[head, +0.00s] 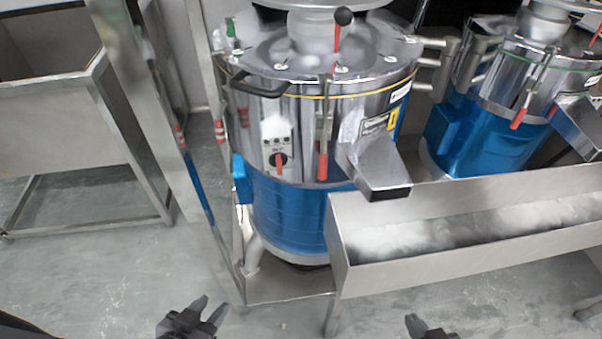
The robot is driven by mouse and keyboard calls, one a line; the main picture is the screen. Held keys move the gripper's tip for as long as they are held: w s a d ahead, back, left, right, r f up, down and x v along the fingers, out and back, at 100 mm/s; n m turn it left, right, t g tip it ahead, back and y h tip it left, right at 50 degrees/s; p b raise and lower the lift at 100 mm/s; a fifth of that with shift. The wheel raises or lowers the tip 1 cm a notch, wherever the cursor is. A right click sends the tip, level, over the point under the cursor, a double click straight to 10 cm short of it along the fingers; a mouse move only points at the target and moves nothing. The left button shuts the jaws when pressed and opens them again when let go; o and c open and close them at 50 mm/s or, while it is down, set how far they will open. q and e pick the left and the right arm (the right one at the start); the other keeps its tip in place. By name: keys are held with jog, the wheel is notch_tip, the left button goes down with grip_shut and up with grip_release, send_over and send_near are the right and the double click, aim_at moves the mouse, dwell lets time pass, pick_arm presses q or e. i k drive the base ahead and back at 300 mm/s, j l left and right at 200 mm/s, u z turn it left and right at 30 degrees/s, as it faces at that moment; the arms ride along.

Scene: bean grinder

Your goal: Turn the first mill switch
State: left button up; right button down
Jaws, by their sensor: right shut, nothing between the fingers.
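The first mill (290,210) is a steel and blue drum at the centre. Its switch (280,161) is a red handle on a dark round dial in a pale panel on the front, and the handle looks roughly vertical. My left gripper (208,305) is at the bottom edge, left of centre, with its two fingers spread and nothing between them. My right gripper (413,319) is at the bottom edge, right of centre, shut and empty, and partly cut off by the frame. Both grippers are apart from the mill and appear well below the switch.
A steel trough (350,270) with pale powder runs right from the mill. A spout (380,172) juts out beside the switch. A second mill (480,145) stands at the right. A steel post (160,130) and sink frame (90,190) are left. The floor in front is clear.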

aim_at(277, 160)
jog(key=l, duration=1.3)
